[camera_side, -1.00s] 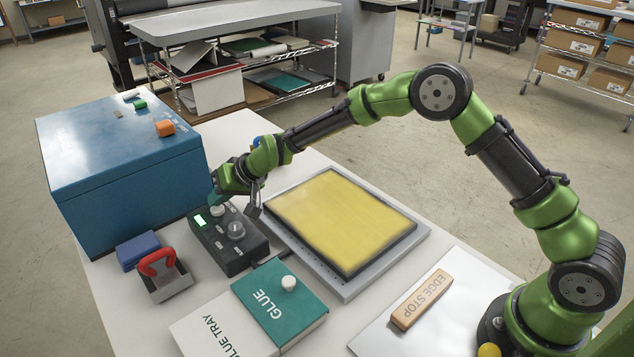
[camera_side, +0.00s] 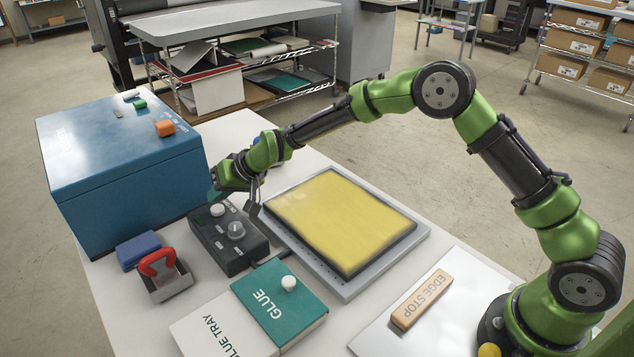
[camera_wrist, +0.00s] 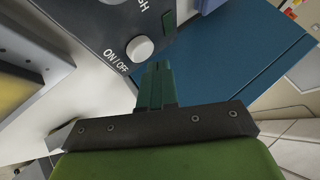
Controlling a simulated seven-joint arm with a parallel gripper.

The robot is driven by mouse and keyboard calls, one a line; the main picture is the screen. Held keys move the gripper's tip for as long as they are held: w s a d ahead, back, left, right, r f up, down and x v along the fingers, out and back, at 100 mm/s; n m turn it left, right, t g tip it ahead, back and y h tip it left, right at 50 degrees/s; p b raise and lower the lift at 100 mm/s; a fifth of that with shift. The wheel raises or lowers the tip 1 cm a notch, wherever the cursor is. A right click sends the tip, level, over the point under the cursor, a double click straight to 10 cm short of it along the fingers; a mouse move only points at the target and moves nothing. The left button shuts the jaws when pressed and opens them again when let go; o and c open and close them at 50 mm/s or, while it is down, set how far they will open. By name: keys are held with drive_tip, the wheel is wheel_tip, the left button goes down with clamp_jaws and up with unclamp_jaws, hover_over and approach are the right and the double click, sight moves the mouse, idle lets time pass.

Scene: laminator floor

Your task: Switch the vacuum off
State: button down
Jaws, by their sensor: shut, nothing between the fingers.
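The dark vacuum control box (camera_side: 229,245) sits on the white table. It has a grey dial (camera_side: 236,231) and a round white button (camera_side: 217,210), labelled ON/OFF (camera_wrist: 140,48) in the wrist view. The small window at the box's left end is dark. My gripper (camera_side: 213,197) is above the far end of the box, close to the button. In the wrist view its green fingers (camera_wrist: 157,72) are together and empty, with their tips just beside the button. I cannot tell whether they touch it.
A large blue case (camera_side: 125,170) stands close behind and left of the box. The yellow-topped vacuum bed (camera_side: 342,220) lies to its right. A red-handled tool (camera_side: 157,264), a blue block (camera_side: 138,250), a green GLUE box (camera_side: 275,305) and a wooden edge stop (camera_side: 422,298) lie nearer.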

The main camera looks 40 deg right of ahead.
sight(223, 210)
drive_tip(key=shift+r, duration=0.1)
wheel_tip(223, 210, up, 6)
drive_tip(key=shift+f, duration=0.1)
idle(0.6)
drive_tip(key=shift+s+f, duration=0.25)
drive_tip(key=shift+s, duration=0.05)
drive_tip(key=shift+g, duration=0.8)
drive_tip(key=s, duration=0.1)
drive_tip(key=s+d+f, duration=0.1)
drive_tip(key=s, duration=0.2)
drive_tip(key=shift+d+f, duration=0.15)
drive_tip(key=shift+f, duration=0.25)
drive_tip(key=s+d+r+h, duration=0.1)
drive_tip(key=s+d+r, duration=0.3)
drive_tip(key=s, duration=0.7)
drive_tip(key=s+d+r+m+t+h, duration=0.1)
drive_tip(key=s+d+r, duration=0.4)
drive_tip(key=s+d, duration=0.4)
drive_tip(key=s+d+r+m+h, duration=0.1)
drive_tip(key=s+d+r, duration=0.4)
drive_tip(key=s, duration=0.8)
drive_tip(key=shift+d, duration=0.65)
